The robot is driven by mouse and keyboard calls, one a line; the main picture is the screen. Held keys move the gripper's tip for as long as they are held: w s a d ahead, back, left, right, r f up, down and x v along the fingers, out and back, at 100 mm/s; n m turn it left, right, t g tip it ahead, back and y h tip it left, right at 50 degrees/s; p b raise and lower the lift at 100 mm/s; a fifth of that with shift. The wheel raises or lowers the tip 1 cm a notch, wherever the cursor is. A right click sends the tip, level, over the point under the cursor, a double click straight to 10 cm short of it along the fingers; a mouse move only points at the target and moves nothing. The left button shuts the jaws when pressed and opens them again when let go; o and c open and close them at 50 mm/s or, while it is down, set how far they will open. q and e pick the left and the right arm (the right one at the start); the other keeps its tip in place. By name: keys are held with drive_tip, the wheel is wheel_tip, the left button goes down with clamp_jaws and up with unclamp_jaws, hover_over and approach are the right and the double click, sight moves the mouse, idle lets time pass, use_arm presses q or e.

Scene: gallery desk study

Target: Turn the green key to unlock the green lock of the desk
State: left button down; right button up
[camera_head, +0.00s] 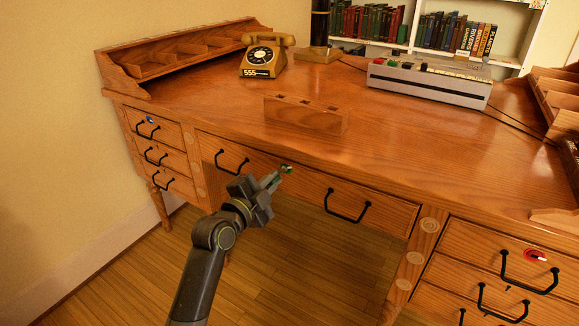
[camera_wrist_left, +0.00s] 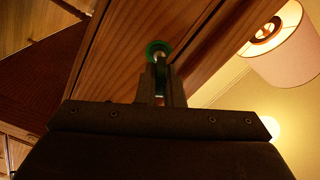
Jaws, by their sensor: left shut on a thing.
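The green lock (camera_head: 287,168) sits on the front of the wide middle drawer (camera_head: 375,207). It shows as a green ring in the left wrist view (camera_wrist_left: 157,46). My left gripper (camera_head: 276,179) is right in front of the lock, its fingers (camera_wrist_left: 161,84) pointing at it. The gripper is shut on the green key, whose metal shaft (camera_wrist_left: 159,58) shows between the fingertips and the ring. The key's tip is at the lock, but I cannot tell how deep it sits or how far it is turned. The fingers hide most of the key.
A blue lock (camera_head: 150,120) is on the left drawers and a red lock (camera_head: 535,255) on the right ones. Black handles (camera_head: 348,205) stick out nearby. A wooden key holder (camera_head: 305,115), a telephone (camera_head: 263,58) and a grey box (camera_head: 430,82) stand on the desk.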

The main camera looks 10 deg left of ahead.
use_arm(q)
drive_tip(key=shift+r, duration=0.15)
drive_tip(key=shift+m+b, duration=0.6)
drive_tip(key=shift+b, duration=0.2)
drive_tip(key=shift+m+b, duration=0.6)
drive_tip(key=shift+m, duration=0.3)
